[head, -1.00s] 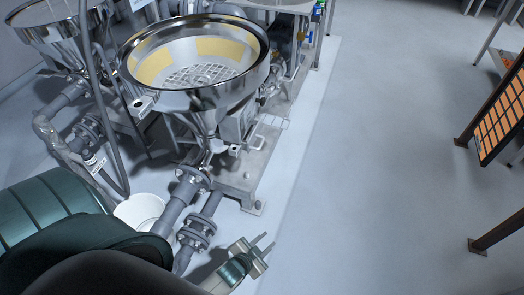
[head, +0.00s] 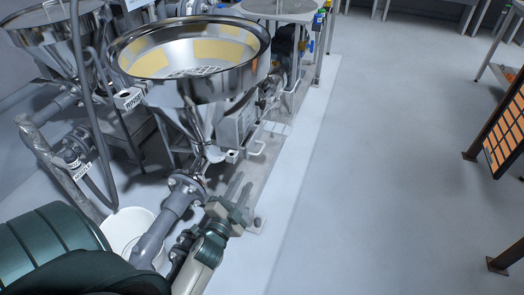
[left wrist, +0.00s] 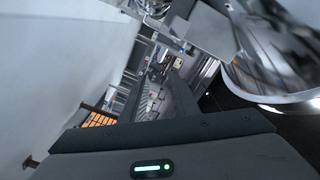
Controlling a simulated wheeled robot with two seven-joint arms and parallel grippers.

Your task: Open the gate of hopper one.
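A large steel hopper (head: 190,75) with a wide round rim and a cone below stands at the left centre of the head view; I cannot read a number on it. Under the cone is a metal outlet with a small bent steel handle (head: 258,148) to its right, which may be the gate's handle. My left gripper (head: 240,188) is below and slightly left of that handle, apart from it, with its two fingers spread and nothing between them. Curved shiny steel (left wrist: 275,50) fills the upper right of the left wrist view. My right gripper is not in view.
A second hopper (head: 55,25) stands at the far left. Grey flanged pipes (head: 165,222) and a white bucket (head: 125,228) are close to my left arm. A dark frame with orange panels (head: 505,135) is at the right. The floor between is clear.

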